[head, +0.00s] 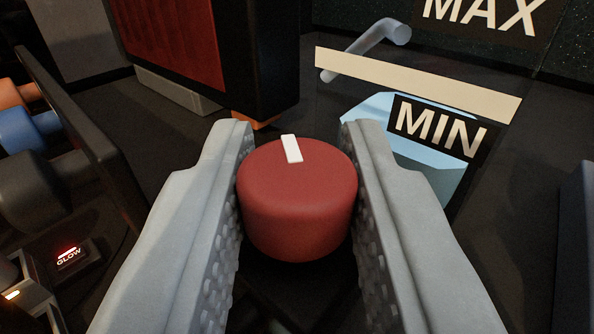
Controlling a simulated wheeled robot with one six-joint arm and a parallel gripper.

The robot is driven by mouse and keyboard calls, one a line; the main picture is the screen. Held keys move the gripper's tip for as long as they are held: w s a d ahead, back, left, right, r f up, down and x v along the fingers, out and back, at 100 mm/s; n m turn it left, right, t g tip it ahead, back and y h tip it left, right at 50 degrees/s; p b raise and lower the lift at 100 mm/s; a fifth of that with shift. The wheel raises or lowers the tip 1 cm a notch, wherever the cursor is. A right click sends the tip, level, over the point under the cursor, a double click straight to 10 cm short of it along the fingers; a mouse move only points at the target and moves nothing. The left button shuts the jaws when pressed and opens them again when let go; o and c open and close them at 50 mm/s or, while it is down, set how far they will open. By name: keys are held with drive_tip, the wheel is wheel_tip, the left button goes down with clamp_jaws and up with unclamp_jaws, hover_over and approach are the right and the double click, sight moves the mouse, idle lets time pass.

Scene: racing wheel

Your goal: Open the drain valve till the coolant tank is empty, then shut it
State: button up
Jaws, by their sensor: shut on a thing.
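A round red knob (297,205) with a white pointer mark (291,149) on its top stands in the middle of the head view. The mark points away from me, tilted slightly left. My gripper (296,160) is shut on the knob, with one grey finger at its left side and one at its right. Behind the right finger is a tank with light blue coolant (375,112). A MIN label (439,132) and a MAX label (490,14) mark it. The coolant surface shows near the MIN label; my right finger hides part of the tank.
A cream bar (420,83) and a grey bent pipe (368,50) are by the tank. A dark block with a red ribbed face (175,40) stands behind left. Orange, blue and black cylinders (28,130) and a lit GLOW button (70,256) are at left.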

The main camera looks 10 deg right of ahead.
drive_tip(key=shift+r+y, duration=0.1)
drive_tip(key=shift+y, duration=0.2)
idle(0.4)
drive_tip(key=o, duration=1)
drive_tip(key=shift+c, duration=0.2)
drive_tip(key=shift+s, duration=0.15)
drive_tip(key=s+a, duration=0.2)
drive_tip(key=s, duration=1.5)
drive_tip(key=shift+a, duration=0.4)
drive_tip(key=s+a+r+n+y, duration=0.1)
drive_tip(key=s+a+r, duration=0.3)
drive_tip(key=s+a, duration=0.5)
drive_tip(key=s+a+r+n+y, duration=0.1)
drive_tip(key=s+a+r, duration=0.4)
drive_tip(key=s+a, duration=0.4)
drive_tip(key=shift+a+y, duration=0.15)
drive_tip(key=shift+y, duration=0.25)
